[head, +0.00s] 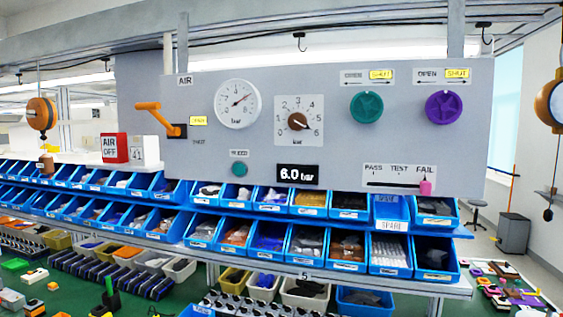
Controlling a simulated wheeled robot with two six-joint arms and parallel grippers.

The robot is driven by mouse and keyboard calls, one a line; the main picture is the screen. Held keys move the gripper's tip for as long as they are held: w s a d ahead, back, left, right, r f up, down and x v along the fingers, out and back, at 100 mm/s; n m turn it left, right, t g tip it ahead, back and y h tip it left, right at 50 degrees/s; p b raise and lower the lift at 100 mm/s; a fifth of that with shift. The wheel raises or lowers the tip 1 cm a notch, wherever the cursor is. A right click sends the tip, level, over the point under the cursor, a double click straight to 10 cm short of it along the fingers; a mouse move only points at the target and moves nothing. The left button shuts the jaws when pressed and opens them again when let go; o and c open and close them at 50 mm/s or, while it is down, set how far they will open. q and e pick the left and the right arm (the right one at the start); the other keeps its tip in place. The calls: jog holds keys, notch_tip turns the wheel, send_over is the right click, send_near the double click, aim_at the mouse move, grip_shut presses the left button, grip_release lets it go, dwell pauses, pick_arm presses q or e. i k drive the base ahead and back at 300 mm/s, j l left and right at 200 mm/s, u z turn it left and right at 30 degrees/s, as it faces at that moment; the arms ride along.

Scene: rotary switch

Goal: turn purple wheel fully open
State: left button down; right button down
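The purple wheel (443,107) is mounted at the upper right of the grey panel (215,150). Above it is a label (441,76) reading OPEN and SHUT, with SHUT lit in yellow. Neither of my grippers shows in the head view, and nothing covers the wheel.
A green wheel (366,107) sits left of the purple one. A pink slider knob (425,187) stands at FAIL below. The panel also carries a brown dial (298,121), a gauge (238,103) and an orange lever (155,116). Blue bins (433,254) fill shelves beneath.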

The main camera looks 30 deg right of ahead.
aim_at(443, 107)
jog(key=k+j+z, duration=0.1)
jog(key=z, duration=2)
jog(key=l, duration=0.1)
